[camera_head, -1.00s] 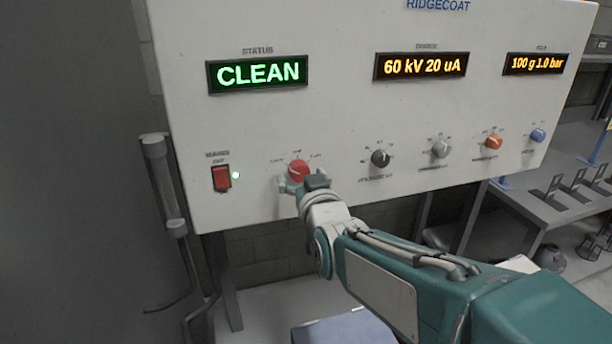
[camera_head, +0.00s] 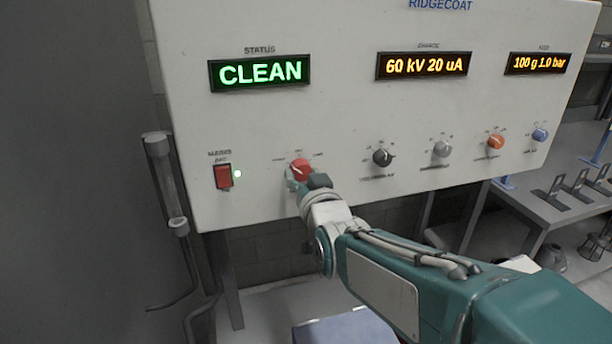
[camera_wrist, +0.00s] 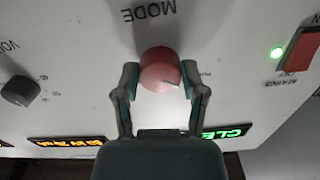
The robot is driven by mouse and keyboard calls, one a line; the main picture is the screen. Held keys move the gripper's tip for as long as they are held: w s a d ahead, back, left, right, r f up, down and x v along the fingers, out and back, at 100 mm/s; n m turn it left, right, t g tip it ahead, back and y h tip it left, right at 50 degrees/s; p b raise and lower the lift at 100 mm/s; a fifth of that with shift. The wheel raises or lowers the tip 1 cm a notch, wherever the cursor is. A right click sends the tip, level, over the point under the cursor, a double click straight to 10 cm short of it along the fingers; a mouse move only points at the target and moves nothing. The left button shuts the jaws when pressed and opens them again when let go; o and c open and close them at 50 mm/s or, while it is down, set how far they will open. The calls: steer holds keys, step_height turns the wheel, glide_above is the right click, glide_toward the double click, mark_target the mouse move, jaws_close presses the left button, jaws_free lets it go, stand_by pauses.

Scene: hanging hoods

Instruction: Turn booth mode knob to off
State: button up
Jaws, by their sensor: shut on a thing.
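The red booth mode knob (camera_head: 300,169) is at the lower left of the white panel, and shows in the wrist view (camera_wrist: 160,68) beside the upside-down word MODE. A pale pointer line on it points to the lower right in the wrist view. My gripper (camera_wrist: 160,76) has one finger on each side of the knob and is shut on it. In the head view my gripper (camera_head: 304,180) partly covers the knob's lower side. The status display (camera_head: 260,73) reads CLEAN in green. The small labels around the knob are too blurred to read.
A red mains switch (camera_head: 223,176) with a lit green lamp (camera_head: 238,173) is left of the knob. A black knob (camera_head: 382,157), a grey knob (camera_head: 442,148), an orange knob and a blue knob run to the right. Grey pipes (camera_head: 160,180) stand left of the panel.

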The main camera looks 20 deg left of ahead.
steer(key=m, duration=1)
steer(key=shift+m, duration=0.3)
stand_by(0.4)
steer(key=o, duration=1.1)
steer(key=shift+o, duration=0.2)
steer(key=v, duration=1.1)
steer(key=shift+s+d, duration=0.2)
steer(key=shift+s, duration=0.15)
